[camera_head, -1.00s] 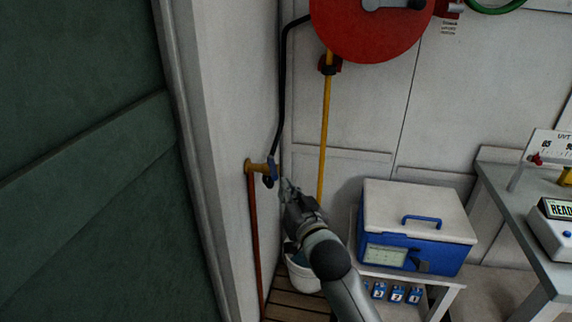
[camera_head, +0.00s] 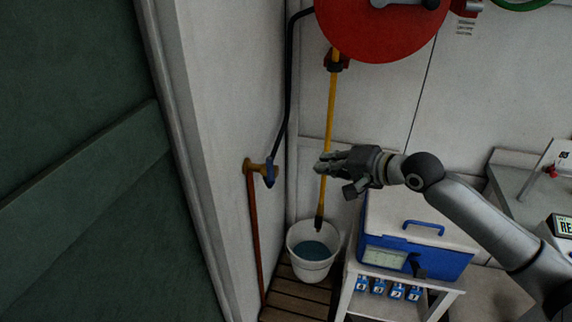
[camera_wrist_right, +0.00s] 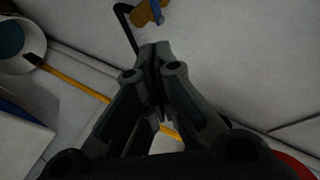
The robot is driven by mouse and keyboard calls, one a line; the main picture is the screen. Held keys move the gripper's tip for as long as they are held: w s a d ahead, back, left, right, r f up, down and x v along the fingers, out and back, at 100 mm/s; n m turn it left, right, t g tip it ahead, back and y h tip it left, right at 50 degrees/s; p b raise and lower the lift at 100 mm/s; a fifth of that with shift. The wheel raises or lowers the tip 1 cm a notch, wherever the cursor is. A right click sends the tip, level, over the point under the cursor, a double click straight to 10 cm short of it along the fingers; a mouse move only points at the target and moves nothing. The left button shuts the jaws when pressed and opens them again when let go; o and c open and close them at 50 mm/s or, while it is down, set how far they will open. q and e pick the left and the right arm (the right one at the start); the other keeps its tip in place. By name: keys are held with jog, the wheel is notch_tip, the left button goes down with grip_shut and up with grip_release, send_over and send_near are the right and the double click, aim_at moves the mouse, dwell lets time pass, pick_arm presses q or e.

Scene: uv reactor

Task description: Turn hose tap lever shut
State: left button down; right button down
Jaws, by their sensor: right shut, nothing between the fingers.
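The brass hose tap (camera_head: 256,166) is on the wall left of the corner, with a blue lever (camera_head: 269,174) pointing down in the head view. The tap shows at the top of the right wrist view (camera_wrist_right: 146,18), with part of its blue lever (camera_wrist_right: 156,11). My left gripper is not in view.
A blue and white cooler box (camera_head: 451,259) sits on a white stand to the right. A red reel (camera_head: 375,35) hangs above. The green panel (camera_head: 70,180) borders the left.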

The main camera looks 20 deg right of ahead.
jog(key=p, duration=0.3)
send_near(272, 167)
jog(key=w+d, duration=0.1)
jog(key=w, duration=0.2)
jog(key=a+f, duration=0.1)
jog(key=w+a+f+p, duration=0.1)
jog(key=a, duration=0.1)
jog(key=shift+p, duration=0.3)
